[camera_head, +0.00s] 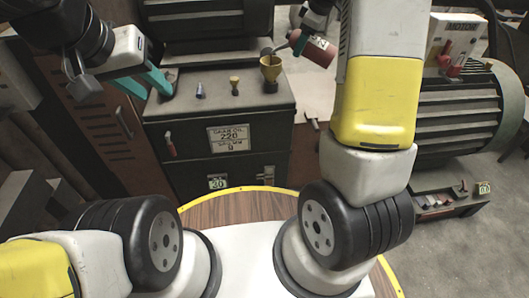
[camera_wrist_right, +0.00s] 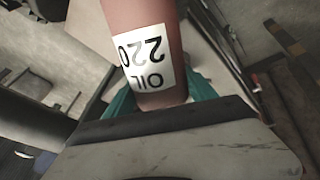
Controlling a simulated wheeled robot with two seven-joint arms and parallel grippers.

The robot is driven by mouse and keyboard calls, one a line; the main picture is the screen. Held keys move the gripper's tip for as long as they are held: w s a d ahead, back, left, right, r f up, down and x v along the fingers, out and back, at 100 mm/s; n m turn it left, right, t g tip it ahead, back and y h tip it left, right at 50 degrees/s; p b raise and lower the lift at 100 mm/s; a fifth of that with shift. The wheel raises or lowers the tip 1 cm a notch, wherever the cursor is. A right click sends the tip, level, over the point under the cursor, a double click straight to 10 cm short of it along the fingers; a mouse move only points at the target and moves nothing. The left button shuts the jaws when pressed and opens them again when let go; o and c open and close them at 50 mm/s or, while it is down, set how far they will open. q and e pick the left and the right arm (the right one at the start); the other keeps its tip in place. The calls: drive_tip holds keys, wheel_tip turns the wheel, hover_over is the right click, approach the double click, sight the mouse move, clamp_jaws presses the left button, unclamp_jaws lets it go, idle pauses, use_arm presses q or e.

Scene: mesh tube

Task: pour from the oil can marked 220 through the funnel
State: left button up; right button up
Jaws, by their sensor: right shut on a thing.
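The oil can (camera_head: 318,48) is reddish brown with a pale label, tilted, its thin spout pointing left at the funnel. In the right wrist view the can (camera_wrist_right: 152,20) shows the label OIL 220. My right gripper (camera_wrist_right: 160,102) is shut on it, teal fingers on either side. The brass-yellow funnel (camera_head: 271,68) stands upright on the dark gear box (camera_head: 195,108), whose plate reads GEAR OIL 220. The spout tip is at or just above the funnel's rim; no oil stream is visible. My left gripper (camera_head: 122,88) is empty, teal fingers apart, left of the box.
A ribbed motor (camera_head: 465,110) stands at the right.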

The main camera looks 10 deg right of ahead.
sight(307, 57)
drive_tip(key=shift+s+d+f+t+y, duration=0.2)
drive_tip(key=shift+d+f+t+y, duration=0.15)
drive_tip(key=shift+f+y, duration=0.2)
drive_tip(key=shift+s+d+f+t+y, duration=0.15)
drive_tip(key=shift+f+t+y, duration=0.5)
drive_tip(key=shift+f, duration=0.4)
drive_tip(key=shift+y, duration=0.3)
drive_tip(key=shift+d+f+m+y, duration=0.2)
drive_tip(key=shift+f+m+y, duration=0.2)
drive_tip(key=shift+f, duration=0.05)
drive_tip(key=shift+f+t+y, duration=0.5)
drive_tip(key=shift+t+y, duration=0.1)
drive_tip(key=shift+a+t, duration=0.1)
drive_tip(key=shift+t, duration=0.2)
drive_tip(key=shift+f, duration=0.15)
